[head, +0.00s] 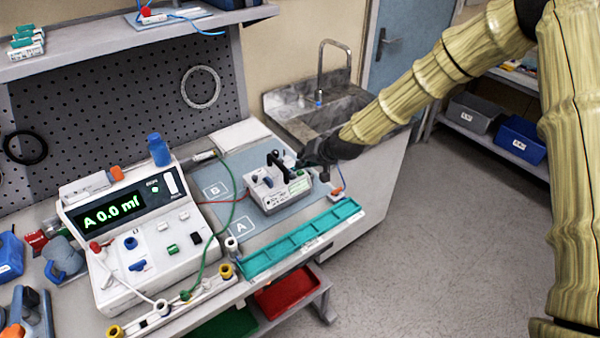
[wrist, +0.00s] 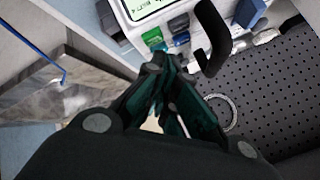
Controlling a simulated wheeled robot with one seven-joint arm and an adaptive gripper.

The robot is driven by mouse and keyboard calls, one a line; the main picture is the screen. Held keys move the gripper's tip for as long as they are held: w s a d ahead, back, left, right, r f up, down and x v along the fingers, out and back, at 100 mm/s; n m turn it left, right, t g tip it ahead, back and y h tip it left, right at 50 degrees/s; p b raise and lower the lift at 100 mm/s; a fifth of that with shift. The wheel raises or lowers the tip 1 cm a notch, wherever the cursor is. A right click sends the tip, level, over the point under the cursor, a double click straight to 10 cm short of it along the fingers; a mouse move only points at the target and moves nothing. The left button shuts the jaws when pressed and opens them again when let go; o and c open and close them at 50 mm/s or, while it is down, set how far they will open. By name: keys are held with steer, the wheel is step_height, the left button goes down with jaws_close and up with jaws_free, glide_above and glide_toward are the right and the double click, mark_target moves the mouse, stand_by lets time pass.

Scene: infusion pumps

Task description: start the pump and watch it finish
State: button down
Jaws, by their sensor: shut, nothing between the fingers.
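In the wrist view, part of the pump's screen (wrist: 150,6), green and blue buttons and the black handle (wrist: 212,40) show at the top. My gripper (head: 308,158) is at the pump's right rear, close to the handle; I cannot tell whether it touches. Its dark fingers (wrist: 160,72) are together and empty. A larger white instrument (head: 150,240) at left displays "A 0.0 ml" in green.
Red and green lines run between the instrument and the pump area. A teal tray (head: 300,238) lies along the bench's front edge. A sink (head: 318,108) is beyond the bench. Open floor lies to the right.

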mark_target(302, 171)
steer(key=shift+f, duration=0.1)
steer(key=shift+f+b, duration=0.3)
steer(key=shift+f, duration=0.45)
stand_by(1.1)
steer(key=shift+r, duration=0.9)
steer(key=shift+r+p, duration=1.25)
steer(key=shift+r, duration=1.3)
steer(key=shift+f, duration=0.1)
